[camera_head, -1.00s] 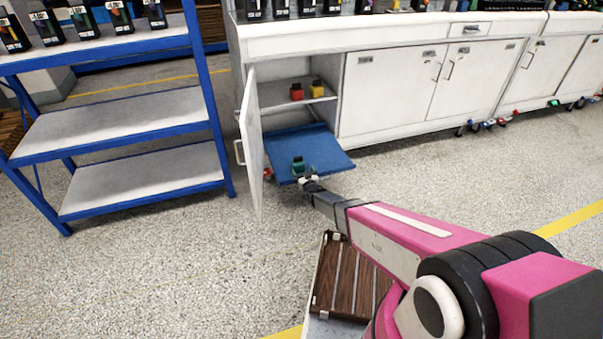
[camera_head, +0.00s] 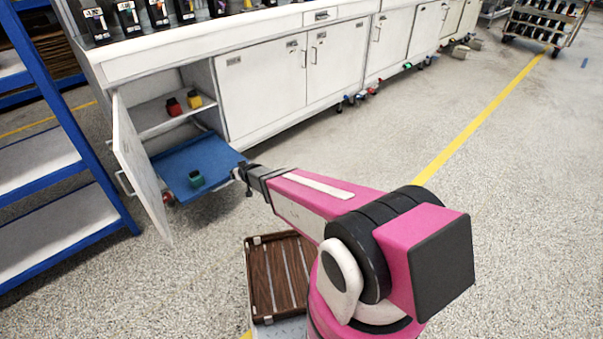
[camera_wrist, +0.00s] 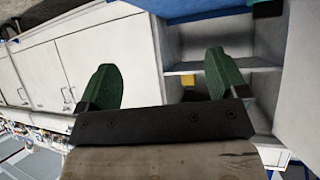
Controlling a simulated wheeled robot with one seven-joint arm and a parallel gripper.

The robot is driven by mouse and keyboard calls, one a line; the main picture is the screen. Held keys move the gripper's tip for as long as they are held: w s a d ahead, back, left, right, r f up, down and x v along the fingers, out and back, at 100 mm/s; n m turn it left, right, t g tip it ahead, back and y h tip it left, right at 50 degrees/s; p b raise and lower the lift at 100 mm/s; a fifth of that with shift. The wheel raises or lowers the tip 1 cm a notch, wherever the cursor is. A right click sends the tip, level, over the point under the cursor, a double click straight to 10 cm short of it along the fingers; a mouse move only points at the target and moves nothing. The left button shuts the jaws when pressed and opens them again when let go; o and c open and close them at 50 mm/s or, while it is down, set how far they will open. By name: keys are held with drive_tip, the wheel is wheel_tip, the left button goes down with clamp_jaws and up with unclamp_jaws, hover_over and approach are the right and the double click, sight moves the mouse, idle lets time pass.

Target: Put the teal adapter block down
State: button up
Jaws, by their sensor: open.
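The teal adapter block (camera_head: 196,179) stands on the blue pull-out board (camera_head: 190,158) in the lower part of the open cabinet, towards the board's front. My gripper (camera_head: 240,174) is just right of the board's front corner, apart from the block. In the wrist view my gripper (camera_wrist: 160,68) shows its two green fingers spread with nothing between them. A dark green piece at the top edge of that view may be the block, but I cannot tell surely.
A red block (camera_head: 174,107) and a yellow block (camera_head: 195,99) sit on the shelf above. The open cabinet door (camera_head: 140,170) stands left of the board. A blue rack (camera_head: 75,120) is further left. A wooden slatted tray (camera_head: 280,275) is below my arm.

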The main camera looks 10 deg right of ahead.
drive_tip(key=s+d+r+m+g+h, duration=0.1)
drive_tip(key=s+d+r+g, duration=0.4)
drive_tip(key=s+d+r, duration=0.3)
drive_tip(key=s+d+r+m+g+h, duration=0.2)
drive_tip(key=s+d+r+g, duration=0.3)
drive_tip(key=s+d, duration=0.9)
wheel_tip(320, 180, up, 3)
drive_tip(key=s, duration=0.2)
drive_tip(key=shift+s+d+r+g, duration=0.15)
drive_tip(key=shift+s+d+g, duration=0.2)
drive_tip(key=shift+s+g, duration=0.05)
